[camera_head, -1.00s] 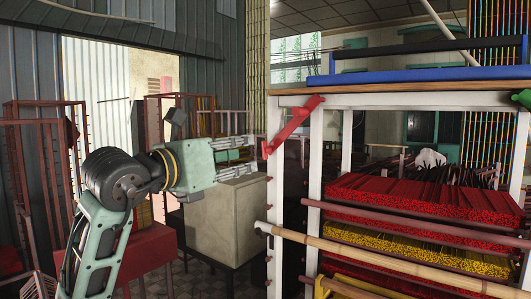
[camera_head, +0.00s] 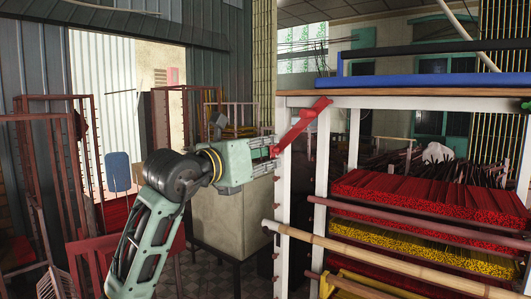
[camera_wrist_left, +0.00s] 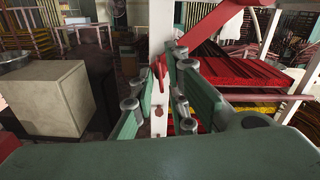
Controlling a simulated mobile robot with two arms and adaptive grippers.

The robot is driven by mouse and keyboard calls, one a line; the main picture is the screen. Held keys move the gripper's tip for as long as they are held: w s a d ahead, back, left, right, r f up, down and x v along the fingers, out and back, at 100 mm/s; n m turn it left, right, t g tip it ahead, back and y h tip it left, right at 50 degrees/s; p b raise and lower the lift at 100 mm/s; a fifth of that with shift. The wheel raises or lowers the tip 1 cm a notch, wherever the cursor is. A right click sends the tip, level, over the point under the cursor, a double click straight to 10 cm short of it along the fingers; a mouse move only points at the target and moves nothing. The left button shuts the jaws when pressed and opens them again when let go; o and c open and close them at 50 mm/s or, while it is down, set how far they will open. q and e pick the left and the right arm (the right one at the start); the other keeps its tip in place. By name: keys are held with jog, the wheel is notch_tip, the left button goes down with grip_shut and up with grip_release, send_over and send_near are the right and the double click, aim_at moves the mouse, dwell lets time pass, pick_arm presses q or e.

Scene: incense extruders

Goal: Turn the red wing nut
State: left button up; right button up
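The red wing nut (camera_wrist_left: 161,72) is on the front face of the white post (camera_wrist_left: 162,25) in the left wrist view. In the head view, a small part of the red wing nut (camera_head: 274,151) shows beside the post, at the tips of my left gripper (camera_head: 272,147). My left gripper (camera_wrist_left: 160,85) is open in the wrist view, with a finger on each side of the wing nut. I cannot tell whether the fingers touch it. A red diagonal bar (camera_head: 301,126) rises to the right from the post. My right gripper is not in view.
The rack holds bundles of red sticks (camera_head: 425,202) and yellow sticks (camera_head: 420,250). A bamboo pole (camera_head: 370,258) crosses its front. A beige box (camera_head: 225,220) stands behind my left arm. Red metal frames (camera_head: 45,150) stand at the left.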

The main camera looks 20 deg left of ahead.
pick_arm(q)
grip_shut()
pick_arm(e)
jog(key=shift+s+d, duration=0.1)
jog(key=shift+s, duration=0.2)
pick_arm(q)
jog(key=shift+m, duration=0.3)
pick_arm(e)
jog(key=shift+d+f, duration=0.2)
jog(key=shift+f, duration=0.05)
pick_arm(q)
jog(key=m+b, duration=0.4)
jog(key=m, duration=0.4)
jog(key=m+b, duration=0.1)
jog(key=m, duration=0.4)
jog(key=shift+m, duration=0.3)
jog(key=shift+f+m+b, duration=0.1)
jog(key=shift+m+b, duration=0.25)
jog(key=shift+m, duration=1.95)
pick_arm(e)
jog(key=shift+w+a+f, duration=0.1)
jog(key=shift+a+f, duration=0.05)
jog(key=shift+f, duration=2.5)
